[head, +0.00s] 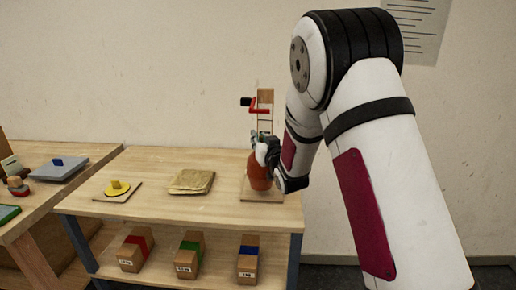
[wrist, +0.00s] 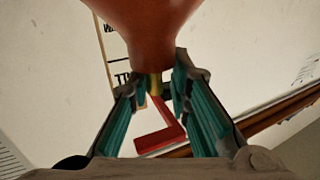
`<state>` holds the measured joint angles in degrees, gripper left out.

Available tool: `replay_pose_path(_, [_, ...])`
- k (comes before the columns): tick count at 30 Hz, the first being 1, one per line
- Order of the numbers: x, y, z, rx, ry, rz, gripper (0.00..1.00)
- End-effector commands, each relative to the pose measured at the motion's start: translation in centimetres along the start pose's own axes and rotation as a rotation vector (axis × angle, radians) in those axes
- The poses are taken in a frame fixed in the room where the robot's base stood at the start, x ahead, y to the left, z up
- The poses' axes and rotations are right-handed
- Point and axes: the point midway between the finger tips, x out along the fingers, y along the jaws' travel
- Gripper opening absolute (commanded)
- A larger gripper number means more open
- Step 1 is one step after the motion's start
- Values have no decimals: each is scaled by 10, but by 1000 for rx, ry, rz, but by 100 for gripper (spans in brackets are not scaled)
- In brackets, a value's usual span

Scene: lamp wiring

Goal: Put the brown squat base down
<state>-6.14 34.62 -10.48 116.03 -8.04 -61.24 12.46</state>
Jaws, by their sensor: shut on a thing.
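The brown squat base (head: 260,177) is a rounded reddish-brown body at the right end of the workbench. It is over or on a small wooden board (head: 262,196); I cannot tell whether its bottom touches. My gripper (head: 266,150) is at its upper part, partly hiding it. In the wrist view, the base (wrist: 152,28) narrows to a short brass-coloured neck, and my gripper (wrist: 160,84) has its teal-lined fingers shut on that neck. The base looks about upright in the head view.
A wooden stand with a red bracket (head: 260,110) rises just behind the base; the red bracket (wrist: 158,137) also shows in the wrist view. A folded tan cloth (head: 191,181) and a yellow piece on a board (head: 117,188) lie leftward. Boxes (head: 187,255) stand on the lower shelf.

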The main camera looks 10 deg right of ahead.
Motion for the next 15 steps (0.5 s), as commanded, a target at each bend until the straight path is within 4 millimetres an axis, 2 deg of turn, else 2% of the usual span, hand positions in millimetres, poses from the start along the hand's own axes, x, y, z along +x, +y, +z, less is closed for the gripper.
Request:
replay_pose_path(9, [14, -2, -1, -1, 7, -1, 0])
replay_pose_path(15, [13, -1, 18, -1, 3, -1, 0])
